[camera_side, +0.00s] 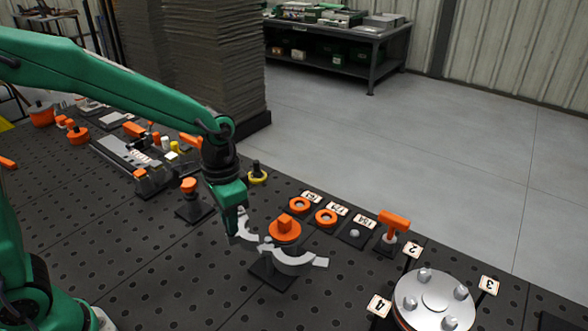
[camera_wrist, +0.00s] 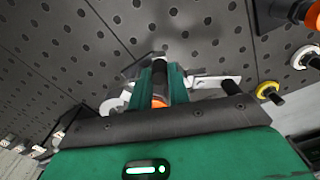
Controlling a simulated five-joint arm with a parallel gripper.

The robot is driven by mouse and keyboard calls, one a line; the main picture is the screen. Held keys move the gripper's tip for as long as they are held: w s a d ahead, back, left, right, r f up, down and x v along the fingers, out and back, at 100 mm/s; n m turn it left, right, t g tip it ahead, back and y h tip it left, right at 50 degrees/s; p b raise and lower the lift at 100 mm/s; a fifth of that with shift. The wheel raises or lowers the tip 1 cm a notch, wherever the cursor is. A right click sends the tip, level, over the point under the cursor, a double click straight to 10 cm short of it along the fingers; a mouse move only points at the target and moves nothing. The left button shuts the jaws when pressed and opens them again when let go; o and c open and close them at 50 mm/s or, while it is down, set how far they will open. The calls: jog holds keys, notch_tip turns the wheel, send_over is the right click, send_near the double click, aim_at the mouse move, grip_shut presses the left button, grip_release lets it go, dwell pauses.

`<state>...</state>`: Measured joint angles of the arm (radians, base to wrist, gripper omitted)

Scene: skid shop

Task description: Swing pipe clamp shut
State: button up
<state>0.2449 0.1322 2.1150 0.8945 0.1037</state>
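The silver pipe clamp (camera_side: 294,260) stands on a dark base on the perforated bench in the side view. Its two curved halves spread apart, so it is open. In the wrist view, the green fingers (camera_wrist: 161,82) flank a dark post with an orange end (camera_wrist: 158,102). Whether they press on it is unclear. A silver arm (camera_wrist: 215,84) shows beside the right finger.
Orange rings (camera_side: 299,205) and tags lie behind the clamp, with an orange-handled tool (camera_side: 393,222) at right. A bolted round flange (camera_side: 434,303) stands front right. An orange knob on a stand (camera_side: 189,186) is left of my gripper, and a yellow-ringed post (camera_side: 257,176) behind.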

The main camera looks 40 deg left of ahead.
jog(key=shift+w, duration=0.1)
dwell(0.3)
jog(key=shift+w+a, duration=0.25)
jog(key=shift+w, duration=1)
jog(key=shift+w+a, duration=0.1)
jog(key=shift+w, duration=1.1)
